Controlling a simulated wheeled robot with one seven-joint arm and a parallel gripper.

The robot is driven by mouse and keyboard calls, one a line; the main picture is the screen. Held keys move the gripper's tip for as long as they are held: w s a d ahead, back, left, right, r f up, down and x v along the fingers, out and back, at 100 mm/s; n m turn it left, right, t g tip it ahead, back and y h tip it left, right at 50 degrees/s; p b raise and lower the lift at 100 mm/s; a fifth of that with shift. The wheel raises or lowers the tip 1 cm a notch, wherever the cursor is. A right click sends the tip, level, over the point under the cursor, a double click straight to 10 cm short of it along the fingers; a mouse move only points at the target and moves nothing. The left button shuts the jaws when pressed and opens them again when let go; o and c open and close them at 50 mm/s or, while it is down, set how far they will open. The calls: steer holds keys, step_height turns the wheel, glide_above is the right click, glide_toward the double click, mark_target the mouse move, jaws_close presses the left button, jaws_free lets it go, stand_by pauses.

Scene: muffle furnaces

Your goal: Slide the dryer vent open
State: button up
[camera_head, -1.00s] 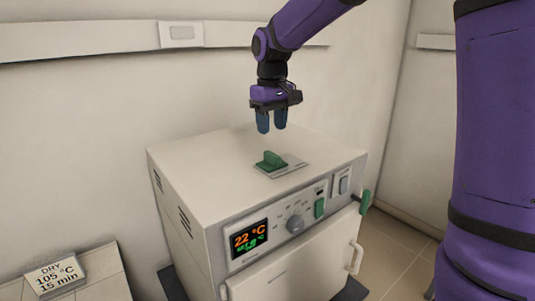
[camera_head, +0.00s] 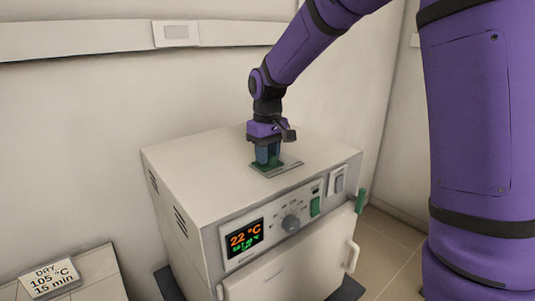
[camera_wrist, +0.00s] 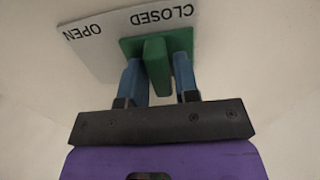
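The dryer (camera_head: 190,188) is a white box with a front control panel. On its top is a vent with a green slider (camera_wrist: 157,62) on a pale plate (camera_wrist: 100,50) marked OPEN and CLOSED. In the wrist view the green slider sits on the CLOSED side of the plate. My gripper (camera_wrist: 160,75) is down at the vent, with one blue finger on each side of the slider's raised tab. The fingers are open, with a visible gap on both sides of the tab. In the head view my gripper (camera_head: 267,158) hides most of the slider.
The dryer's panel has a lit display (camera_head: 245,238) reading 22 °C, a knob (camera_head: 291,223) and green switches. A green handle (camera_head: 361,200) sticks out at the right. A sign (camera_head: 55,278) reading DRY 105 °C 15 min lies at the lower left. Walls stand behind and right.

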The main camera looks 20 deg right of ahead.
mark_target(283, 159)
jaws_close()
steer(key=shift+w+d, duration=0.25)
steer(key=shift+d, duration=0.6)
steer(key=shift+w+d, duration=0.3)
steer(key=shift+d, duration=0.55)
steer(key=shift+w+d, duration=0.25)
steer(key=shift+d, duration=0.6)
steer(key=shift+o, duration=1.9)
jaws_free()
steer(key=shift+d, duration=0.15)
step_height(283, 159, up, 11)
